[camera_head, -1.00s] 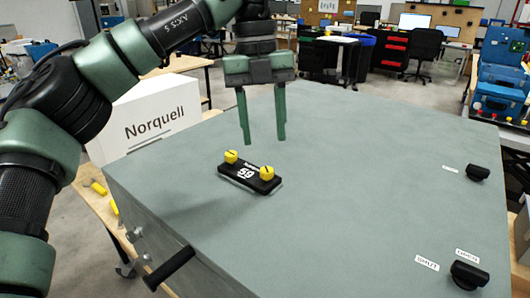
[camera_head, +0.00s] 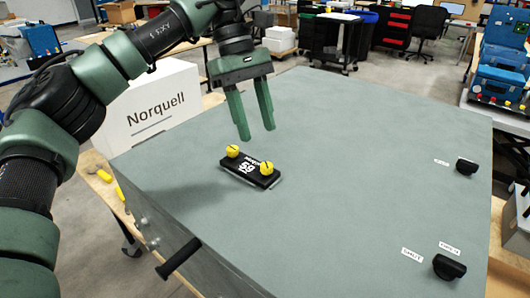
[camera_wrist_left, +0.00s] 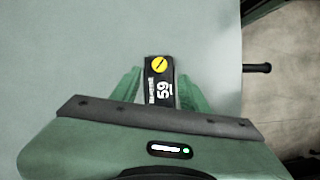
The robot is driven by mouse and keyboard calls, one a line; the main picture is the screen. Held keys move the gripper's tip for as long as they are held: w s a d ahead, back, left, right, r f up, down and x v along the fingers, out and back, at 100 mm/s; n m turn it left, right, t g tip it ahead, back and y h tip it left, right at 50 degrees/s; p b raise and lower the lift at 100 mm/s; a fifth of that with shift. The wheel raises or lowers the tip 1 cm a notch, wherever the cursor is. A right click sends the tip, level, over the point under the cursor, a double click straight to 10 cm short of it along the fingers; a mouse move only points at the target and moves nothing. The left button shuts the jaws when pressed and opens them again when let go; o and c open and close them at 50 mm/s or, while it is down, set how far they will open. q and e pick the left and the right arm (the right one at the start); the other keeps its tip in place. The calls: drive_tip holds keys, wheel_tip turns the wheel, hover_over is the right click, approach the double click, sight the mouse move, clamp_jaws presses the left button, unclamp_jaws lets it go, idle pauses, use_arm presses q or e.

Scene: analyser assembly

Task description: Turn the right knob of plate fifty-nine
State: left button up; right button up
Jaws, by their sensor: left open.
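Plate fifty-nine (camera_head: 235,168) is a small black plate with white print, flat on top of the grey-green box. It has a left yellow knob (camera_head: 233,151) and a right yellow knob (camera_head: 267,168), each with a dark line. My left gripper (camera_head: 256,133) is open and empty, fingers pointing down, above and just behind the plate, clear of both knobs. In the left wrist view the plate (camera_wrist_left: 170,104) lies between the fingers (camera_wrist_left: 160,88). One yellow knob (camera_wrist_left: 160,64) shows beyond the fingertips; the other is hidden behind my gripper. My right gripper is not in view.
The grey box top (camera_head: 350,190) is wide and mostly clear. Two black knobs (camera_head: 449,267) (camera_head: 466,166) with labels stand along its right side. A black handle (camera_head: 178,258) sticks out from its left side. A white Norquell box (camera_head: 150,105) stands at the back left.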

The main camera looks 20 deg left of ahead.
sight(267, 165)
use_arm(q)
drive_tip(key=p+x, duration=0.1)
drive_tip(key=x, duration=0.7)
clamp_jaws()
